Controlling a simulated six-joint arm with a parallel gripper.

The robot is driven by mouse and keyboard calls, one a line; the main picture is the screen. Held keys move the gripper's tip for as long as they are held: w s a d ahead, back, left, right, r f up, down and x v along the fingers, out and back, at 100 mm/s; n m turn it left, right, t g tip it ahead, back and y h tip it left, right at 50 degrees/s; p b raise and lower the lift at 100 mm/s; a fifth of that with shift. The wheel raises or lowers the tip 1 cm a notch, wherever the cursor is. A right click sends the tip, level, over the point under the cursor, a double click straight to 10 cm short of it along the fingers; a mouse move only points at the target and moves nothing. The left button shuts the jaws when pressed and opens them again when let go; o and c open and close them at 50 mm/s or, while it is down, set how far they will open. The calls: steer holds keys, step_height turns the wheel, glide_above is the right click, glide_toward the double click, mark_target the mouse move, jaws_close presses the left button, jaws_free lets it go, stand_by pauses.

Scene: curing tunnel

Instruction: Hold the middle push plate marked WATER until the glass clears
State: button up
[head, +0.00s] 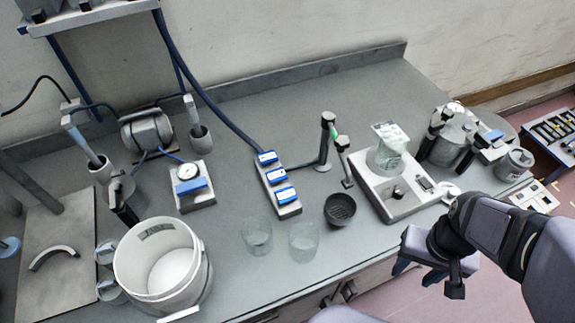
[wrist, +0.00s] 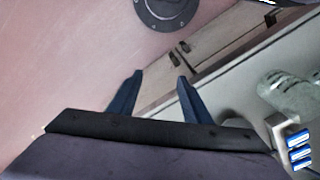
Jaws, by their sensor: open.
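A pale strip (head: 290,210) on the bench carries three blue push plates in a row. The middle push plate (head: 276,176) sits between the far plate (head: 267,157) and the near plate (head: 285,194); their lettering is too small to read. The strip's blue plates (wrist: 299,149) also show at the right edge of the wrist view. Two clear, greenish glasses (head: 257,236) (head: 303,242) stand in front of the strip. My gripper (head: 418,273) is open and empty beyond the bench's front edge, right of the plates and well apart from them. Its spread fingers (wrist: 160,79) show in the wrist view.
A dark round drain cup (head: 341,209) and a black spout (head: 325,145) are right of the strip. A scale-like base (head: 398,208) with a glass vessel (head: 386,158) stands between gripper and spout. A large white bucket (head: 160,225) and a gauge box (head: 192,190) are left.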

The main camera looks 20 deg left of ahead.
stand_by(0.4)
steer(key=c, duration=0.7)
steer(key=shift+w+r, duration=0.2)
steer(key=shift+w, duration=0.05)
jaws_close()
steer(key=w+a+r+n+t+p, duration=0.1)
steer(key=w+a+r, duration=0.35)
steer(key=w, duration=0.25)
steer(key=w+a+r+n+p, duration=0.1)
steer(key=w+a+r+p, duration=0.15)
steer(key=w+r, duration=0.35)
steer(key=w+a+r+p, duration=0.3)
steer(key=w+a+r, duration=0.2)
steer(key=a+r, duration=0.6)
steer(key=s+a+f+n, duration=0.2)
steer(key=a+n, duration=0.1)
steer(key=a, duration=0.6)
steer(key=s+a+f+n+g, duration=0.1)
steer(key=s+a+f+n, duration=0.2)
steer(key=a, duration=0.7)
steer(key=shift+s+f+n, duration=0.2)
steer(key=shift+n, duration=0.3)
